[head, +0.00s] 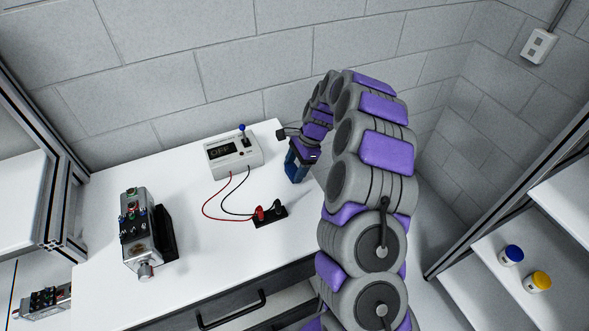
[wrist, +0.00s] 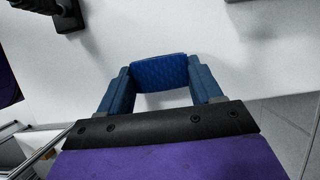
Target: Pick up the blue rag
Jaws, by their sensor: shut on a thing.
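The blue rag (wrist: 160,72) shows in the wrist view as a textured blue piece spanning the space between my two blue fingers. My gripper (wrist: 158,84) is shut on it, with one finger at each side. In the head view my gripper (head: 296,171) is at the right end of the white table, pointing down. There the rag cannot be told apart from the blue fingers. I cannot tell whether the rag touches the tabletop.
On the white table (head: 210,270) stand a meter box (head: 233,155), a black block with red and black plugs (head: 268,214), and a metal device (head: 137,232). Wires join the box and block. Blue-lidded and yellow-lidded jars (head: 511,254) (head: 538,281) stand on a right shelf.

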